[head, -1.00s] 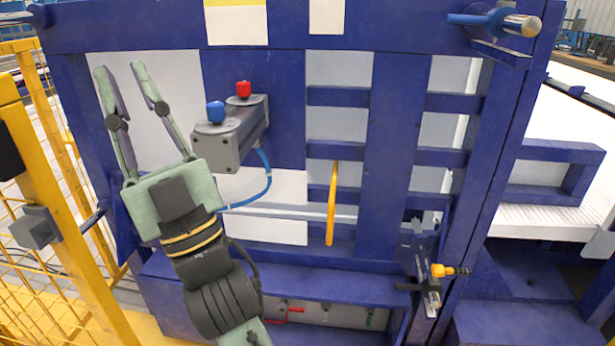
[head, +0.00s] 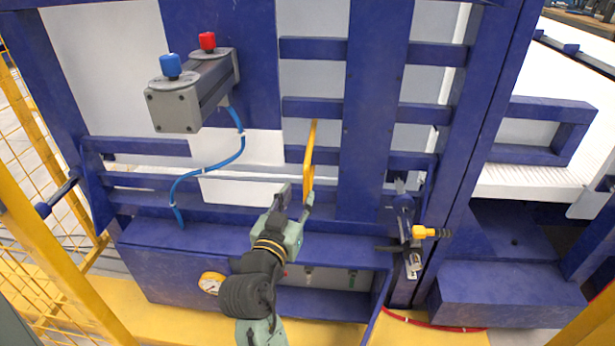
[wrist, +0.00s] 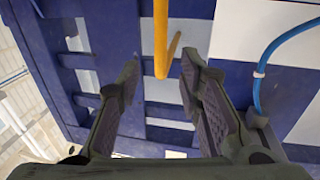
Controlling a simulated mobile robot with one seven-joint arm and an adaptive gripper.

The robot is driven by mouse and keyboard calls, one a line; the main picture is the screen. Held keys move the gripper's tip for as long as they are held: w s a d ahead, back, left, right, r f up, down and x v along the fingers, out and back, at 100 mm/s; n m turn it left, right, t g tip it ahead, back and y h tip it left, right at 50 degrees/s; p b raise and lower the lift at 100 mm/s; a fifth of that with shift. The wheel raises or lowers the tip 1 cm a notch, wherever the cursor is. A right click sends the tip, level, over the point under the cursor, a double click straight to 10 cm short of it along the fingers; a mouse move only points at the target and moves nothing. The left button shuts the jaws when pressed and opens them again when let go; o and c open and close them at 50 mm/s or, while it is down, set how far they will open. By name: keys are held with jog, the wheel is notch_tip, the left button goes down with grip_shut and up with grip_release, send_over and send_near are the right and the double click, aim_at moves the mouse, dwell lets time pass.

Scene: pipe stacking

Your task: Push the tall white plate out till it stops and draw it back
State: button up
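My gripper (head: 296,197) is open and empty, low in front of the blue frame, with its fingertips near the lower end of an upright yellow handle (head: 309,160). In the wrist view the handle (wrist: 161,40) comes down from the top edge, between the open fingertips (wrist: 160,62) in the picture; no contact is visible. A tall pale panel (head: 313,74) stands behind the blue crossbars above the handle. Other white panels show at the left (head: 105,70) and low in the middle (head: 243,192). I cannot tell which is the tall white plate, or which part the handle joins.
A grey valve block (head: 190,95) with blue and red knobs stands out from the frame at upper left, and a blue hose (head: 215,165) hangs from it. A metal latch with a yellow knob (head: 425,232) is at right. A blue ledge (head: 200,245) runs below my gripper.

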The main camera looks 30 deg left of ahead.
aim_at(305, 182)
jog(key=p+x, duration=0.1)
jog(key=x, duration=0.6)
jog(key=shift+c, duration=0.5)
grip_shut()
dwell(0.3)
